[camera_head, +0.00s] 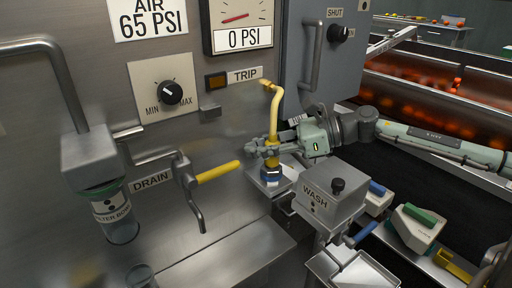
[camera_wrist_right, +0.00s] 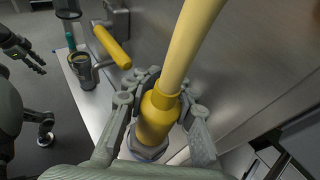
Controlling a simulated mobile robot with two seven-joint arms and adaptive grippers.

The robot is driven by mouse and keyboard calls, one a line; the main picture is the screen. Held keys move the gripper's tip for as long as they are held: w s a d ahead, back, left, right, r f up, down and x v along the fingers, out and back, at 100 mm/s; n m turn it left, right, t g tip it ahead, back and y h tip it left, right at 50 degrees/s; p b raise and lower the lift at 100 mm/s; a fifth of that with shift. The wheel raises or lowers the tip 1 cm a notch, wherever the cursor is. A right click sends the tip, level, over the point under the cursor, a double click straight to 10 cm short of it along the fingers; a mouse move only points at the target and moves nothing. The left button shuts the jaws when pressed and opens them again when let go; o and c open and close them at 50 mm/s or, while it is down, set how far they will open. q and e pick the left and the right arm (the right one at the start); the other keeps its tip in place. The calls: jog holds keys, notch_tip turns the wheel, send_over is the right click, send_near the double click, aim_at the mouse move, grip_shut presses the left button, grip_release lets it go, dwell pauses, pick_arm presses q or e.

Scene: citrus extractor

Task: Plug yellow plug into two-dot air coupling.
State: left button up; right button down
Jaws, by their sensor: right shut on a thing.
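The yellow plug (camera_head: 271,157) hangs on the end of a yellow hose (camera_head: 274,105) and stands roughly upright. My right gripper (camera_head: 272,149) is shut around it, coming from the right. In the right wrist view the plug (camera_wrist_right: 156,118) sits between my two right fingers. Its lower end is at a blue-ringed coupling (camera_head: 270,175) on a metal bracket. The coupling also shows below the plug in the right wrist view (camera_wrist_right: 146,152). I cannot tell how deep the plug sits, and no dots are readable on the coupling. My left gripper (camera_wrist_right: 36,62) shows open and empty in the right wrist view.
The WASH box (camera_head: 328,190) stands close to the right of the coupling. The gauge (camera_head: 240,22) reads 0 PSI. A filter bowl (camera_head: 119,224), a blue lever and green and yellow connectors are nearby.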

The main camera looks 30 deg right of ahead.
jog(key=shift+f, duration=0.3)
jog(key=c, duration=1.2)
grip_release()
jog(key=shift+o, duration=0.2)
jog(key=v, duration=1.2)
